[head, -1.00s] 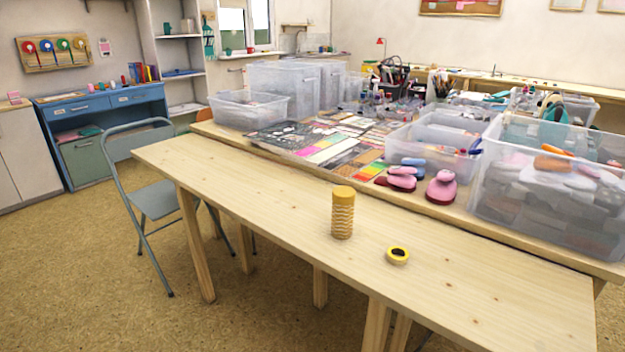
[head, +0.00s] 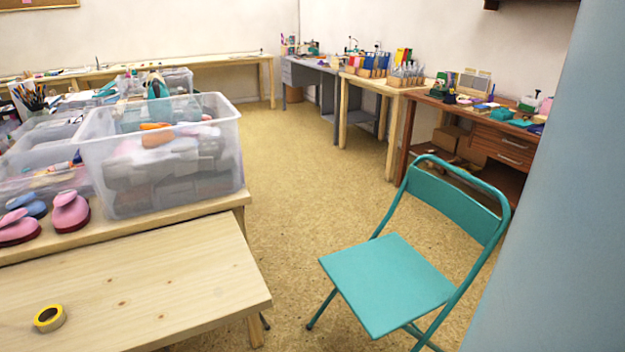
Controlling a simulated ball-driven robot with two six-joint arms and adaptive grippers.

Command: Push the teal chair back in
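The teal chair (head: 388,283) stands on the floor to the right of the wooden table's (head: 190,290) near right end. Its seat points left toward the table, and its backrest is on the right. A strip of floor shows between the seat and the table end. The bottoms of its nearer legs are cut off by the lower edge of the view. Neither of my grippers is in view.
A blue-grey surface (head: 565,210) fills the right edge, close by. A roll of yellow tape (head: 49,318) and a clear bin (head: 165,155) are on the tables at left. A brown desk (head: 480,130) stands behind the chair. Open floor (head: 300,170) lies between.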

